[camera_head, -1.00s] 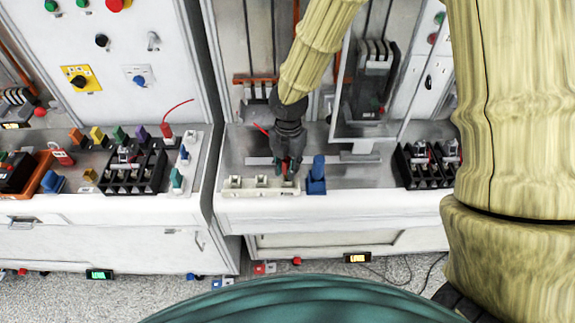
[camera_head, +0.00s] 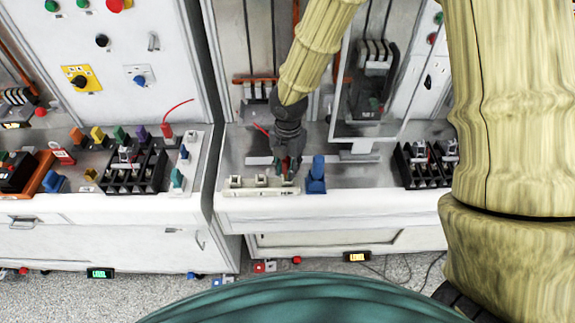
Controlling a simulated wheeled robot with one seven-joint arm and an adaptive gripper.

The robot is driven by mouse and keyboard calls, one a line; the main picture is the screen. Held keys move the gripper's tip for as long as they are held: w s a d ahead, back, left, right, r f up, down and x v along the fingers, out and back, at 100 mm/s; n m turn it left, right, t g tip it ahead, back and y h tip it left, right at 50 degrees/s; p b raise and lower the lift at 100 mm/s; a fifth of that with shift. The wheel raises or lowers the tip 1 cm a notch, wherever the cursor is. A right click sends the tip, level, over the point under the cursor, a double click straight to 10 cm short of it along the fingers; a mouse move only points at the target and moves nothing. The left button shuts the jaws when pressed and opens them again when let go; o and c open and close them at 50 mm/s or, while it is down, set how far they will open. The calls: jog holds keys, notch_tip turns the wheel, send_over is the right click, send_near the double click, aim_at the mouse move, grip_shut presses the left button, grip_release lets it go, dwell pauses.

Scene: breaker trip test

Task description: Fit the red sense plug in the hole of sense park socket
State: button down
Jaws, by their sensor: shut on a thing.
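My gripper (camera_head: 288,172) points down at the right end of a pale socket strip (camera_head: 250,186) on the middle bench. It is shut on the red sense plug (camera_head: 285,168), a small red piece showing between the fingers. The strip has several raised sockets in a row, and the plug is over or at the rightmost one. The fingers hide the plug's lower end, so I cannot tell whether it is in a hole. A short red lead (camera_head: 260,128) shows just left of my wrist.
A blue block (camera_head: 316,178) stands close to the right of my gripper. A black rack (camera_head: 425,165) is farther right. The left bench holds a black rack (camera_head: 132,168) and coloured plugs. Bare worktop lies between the blue block and right rack.

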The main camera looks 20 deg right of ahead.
aim_at(288, 158)
jog(key=shift+f+b, duration=0.3)
jog(key=shift+f, duration=0.45)
jog(key=c, duration=1.1)
grip_release()
jog(key=shift+c, duration=0.2)
jog(key=shift+r, duration=0.1)
notch_tip(288, 158, up, 12)
jog(key=shift+w+d+f, duration=0.1)
